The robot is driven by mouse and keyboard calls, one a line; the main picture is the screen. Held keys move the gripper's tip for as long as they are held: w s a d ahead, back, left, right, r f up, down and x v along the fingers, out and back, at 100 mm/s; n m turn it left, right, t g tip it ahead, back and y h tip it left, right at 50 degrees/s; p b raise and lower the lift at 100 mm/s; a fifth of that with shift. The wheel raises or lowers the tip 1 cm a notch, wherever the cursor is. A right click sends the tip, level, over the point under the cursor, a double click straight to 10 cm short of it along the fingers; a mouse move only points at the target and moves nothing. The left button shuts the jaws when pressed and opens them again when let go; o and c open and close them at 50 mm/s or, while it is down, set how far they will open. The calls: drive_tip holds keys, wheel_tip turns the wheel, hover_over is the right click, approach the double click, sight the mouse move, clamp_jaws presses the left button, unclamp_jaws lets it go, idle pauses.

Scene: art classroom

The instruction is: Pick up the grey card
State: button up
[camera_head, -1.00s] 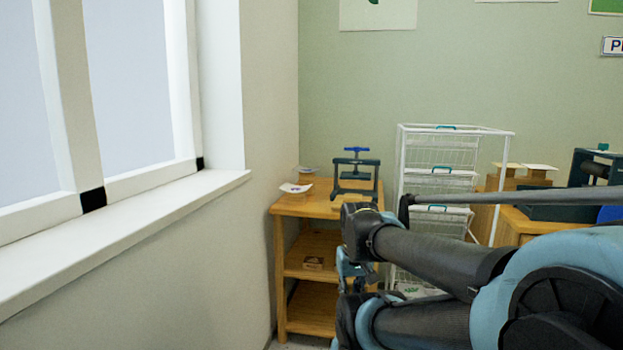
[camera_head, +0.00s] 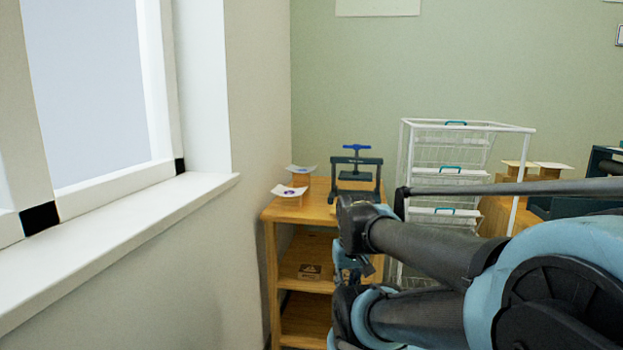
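Two pale cards lie on small wooden blocks on the wooden shelf unit by the wall. The nearer card (camera_head: 289,191) has a purple mark, and the farther card (camera_head: 301,169) has a small dark mark. Two more cards, a left one (camera_head: 518,164) and a right one (camera_head: 553,165), rest on blocks at the right. I cannot tell which card is the grey one. My gripper (camera_head: 350,268) is folded low in front of the shelf unit, partly hidden by my arm, apart from the cards. Its fingers are not clear.
The wooden shelf unit (camera_head: 318,213) carries a dark press with a blue handle (camera_head: 356,175). A small brown box (camera_head: 309,272) sits on its middle shelf. A white wire-basket rack (camera_head: 470,127) stands right of it. A window sill (camera_head: 120,225) juts out at left.

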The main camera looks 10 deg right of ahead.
drive_tip(key=w+a+r+m+t+y, duration=0.1)
drive_tip(key=w+a+r+t+y, duration=0.2)
drive_tip(key=w, duration=0.5)
drive_tip(key=w+a+r+m+y, duration=0.25)
drive_tip(key=w+r, duration=0.25)
drive_tip(key=w, duration=0.4)
drive_tip(key=w+a+r+m+t+y, duration=0.1)
drive_tip(key=w+a+r+t+y, duration=0.2)
drive_tip(key=w, duration=0.5)
drive_tip(key=m+t, duration=0.8)
approach(302, 171)
drive_tip(key=shift+w+a+f, duration=0.1)
drive_tip(key=shift+w+f, duration=0.05)
drive_tip(key=shift+w, duration=1)
drive_tip(key=shift+c, duration=0.3)
clamp_jaws()
